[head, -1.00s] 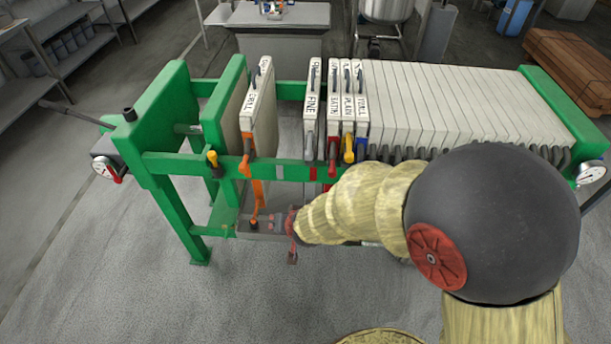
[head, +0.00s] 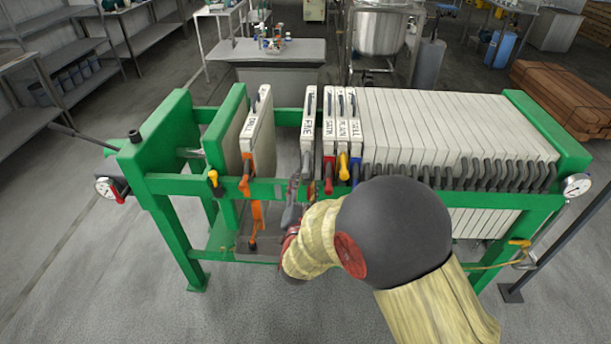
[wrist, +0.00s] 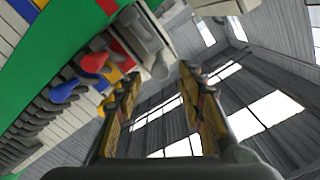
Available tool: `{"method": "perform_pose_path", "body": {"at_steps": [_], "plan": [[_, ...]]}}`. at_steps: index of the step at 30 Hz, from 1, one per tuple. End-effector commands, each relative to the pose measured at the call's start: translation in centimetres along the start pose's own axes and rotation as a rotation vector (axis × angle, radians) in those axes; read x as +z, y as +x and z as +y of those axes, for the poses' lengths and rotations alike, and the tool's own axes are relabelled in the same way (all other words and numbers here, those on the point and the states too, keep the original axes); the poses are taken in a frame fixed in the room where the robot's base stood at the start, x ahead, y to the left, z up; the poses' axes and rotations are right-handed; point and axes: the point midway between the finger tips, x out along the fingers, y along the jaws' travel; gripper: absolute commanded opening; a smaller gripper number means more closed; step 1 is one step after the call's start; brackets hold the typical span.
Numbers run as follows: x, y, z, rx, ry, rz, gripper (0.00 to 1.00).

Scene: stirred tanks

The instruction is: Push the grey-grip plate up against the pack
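The grey-grip plate (head: 309,107) is a pale upright plate labelled FINE, hanging on the green press frame. A small gap separates it from the red-grip plate (head: 329,110) on its right. That plate, the yellow-grip plate (head: 342,110) and the blue-grip plate (head: 354,110) stand close together at the left end of the pack (head: 440,125). My gripper (head: 293,198) is at the front rail, just below and left of the grey grip. In the wrist view my gripper (wrist: 158,90) has its fingers apart with nothing between them; the grey grip (wrist: 150,50) is beyond the left finger.
The orange-grip plate (head: 258,140) stands left of a wide gap, near the green follower plate (head: 223,125). The green front rail (head: 230,187) runs before the plates. Gauges sit at both frame ends. The floor in front is clear.

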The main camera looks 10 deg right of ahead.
Motion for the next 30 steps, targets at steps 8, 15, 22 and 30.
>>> {"method": "perform_pose_path", "body": {"at_steps": [8,15,22,30], "plan": [[0.1,3.9,0.1,0.001,-0.001,-0.001,0.39],[0.1,4.8,0.1,0.001,-0.002,-0.002,0.39],[0.1,4.8,0.0,0.0,-0.002,-0.002,0.36],[0.1,4.8,0.0,0.0,-0.002,-0.002,0.21]]}}
